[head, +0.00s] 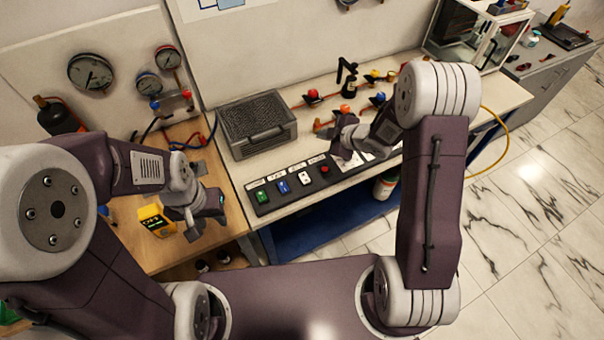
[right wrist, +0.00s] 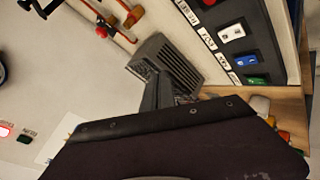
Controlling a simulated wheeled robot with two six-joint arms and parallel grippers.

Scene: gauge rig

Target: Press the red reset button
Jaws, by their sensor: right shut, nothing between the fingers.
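The red reset button (head: 325,170) is the rightmost of a row on a dark button panel (head: 263,208) at the bench's front edge, beside white, blue and green buttons. It also shows at the top edge of the right wrist view (right wrist: 208,2). My right gripper (head: 342,152) is shut and empty, above the bench a little up and right of the red button in the head view, apart from it. My left gripper (head: 203,222) hangs by the wooden table at the left; its finger gap is unclear.
A grey mesh-topped case (head: 258,128) stands behind the panel. Pipes with red and blue valve handles (head: 313,96) lie further back. A yellow-and-black device (head: 155,221) is on the wooden table by my left gripper. White labels sit behind the buttons.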

